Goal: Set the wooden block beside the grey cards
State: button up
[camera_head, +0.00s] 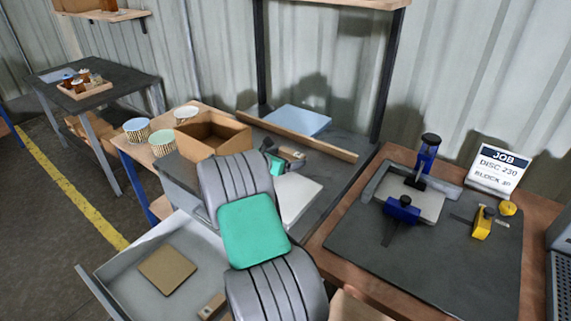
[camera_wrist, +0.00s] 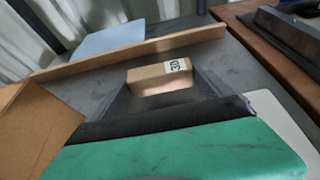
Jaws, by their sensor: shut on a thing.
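My gripper (camera_wrist: 163,85) is shut on a wooden block (camera_wrist: 150,81), held between its dark fingers. The block has a white label with dark marks at its right end. In the head view my gripper (camera_head: 284,157) is small and partly behind my arm, over the grey bench, in front of a wooden strip. I cannot pick out grey cards for certain. A pale flat sheet (camera_head: 297,196) lies on the bench, partly hidden by my arm; it also shows at the right of the wrist view (camera_wrist: 286,128).
A cardboard box (camera_head: 211,138) stands left of my gripper. The wooden strip (camera_head: 300,136) edges the bench, with a blue sheet (camera_head: 298,119) behind it. An open drawer (camera_head: 125,271) holds a brown square (camera_head: 167,269) and a small block (camera_head: 211,307). A clamp fixture (camera_head: 412,200) stands right.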

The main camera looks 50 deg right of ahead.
jog(key=shift+a+f, duration=0.1)
jog(key=shift+f, duration=1.2)
jog(key=shift+f, duration=0.1)
jog(key=o, duration=1.1)
